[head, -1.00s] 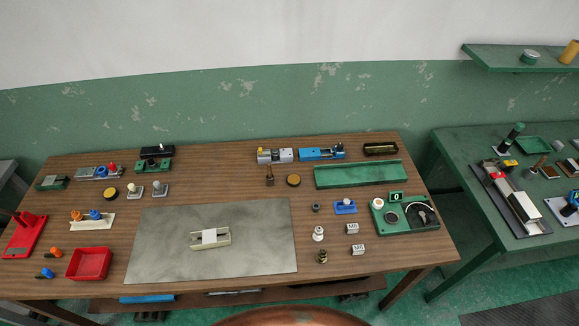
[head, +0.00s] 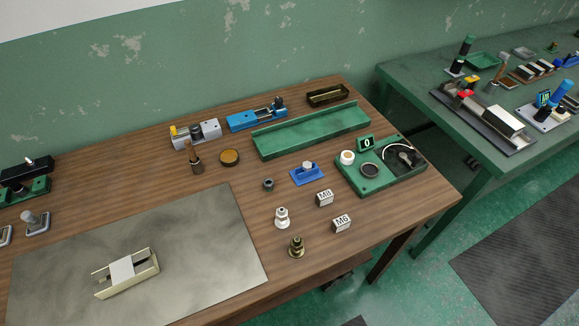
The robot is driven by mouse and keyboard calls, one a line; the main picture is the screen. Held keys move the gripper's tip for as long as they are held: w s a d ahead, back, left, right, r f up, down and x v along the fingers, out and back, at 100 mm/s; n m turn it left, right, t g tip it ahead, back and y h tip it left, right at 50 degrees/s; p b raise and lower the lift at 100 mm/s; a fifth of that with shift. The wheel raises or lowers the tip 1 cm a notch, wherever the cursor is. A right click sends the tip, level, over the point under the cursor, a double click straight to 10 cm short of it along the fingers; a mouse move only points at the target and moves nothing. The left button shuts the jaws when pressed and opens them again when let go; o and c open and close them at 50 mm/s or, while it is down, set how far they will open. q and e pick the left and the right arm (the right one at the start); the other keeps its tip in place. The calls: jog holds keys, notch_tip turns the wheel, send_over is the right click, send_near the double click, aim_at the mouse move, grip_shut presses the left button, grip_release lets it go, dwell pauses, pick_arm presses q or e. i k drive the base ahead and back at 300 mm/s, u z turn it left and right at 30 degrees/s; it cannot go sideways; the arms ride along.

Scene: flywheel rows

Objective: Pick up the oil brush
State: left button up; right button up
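Neither of my grippers is in view.
A grey device (head: 195,134) and a blue device (head: 256,115) stand behind it. A long green tray (head: 312,130) lies to the right. A grey mat (head: 190,240) with a cream holder (head: 126,273) lies in front. A green bench (head: 420,95) stands at right.

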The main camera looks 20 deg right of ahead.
aim_at(187, 143)
jog(key=u, duration=1.45)
jog(key=k, duration=1.05)
jog(key=z, duration=1.55)
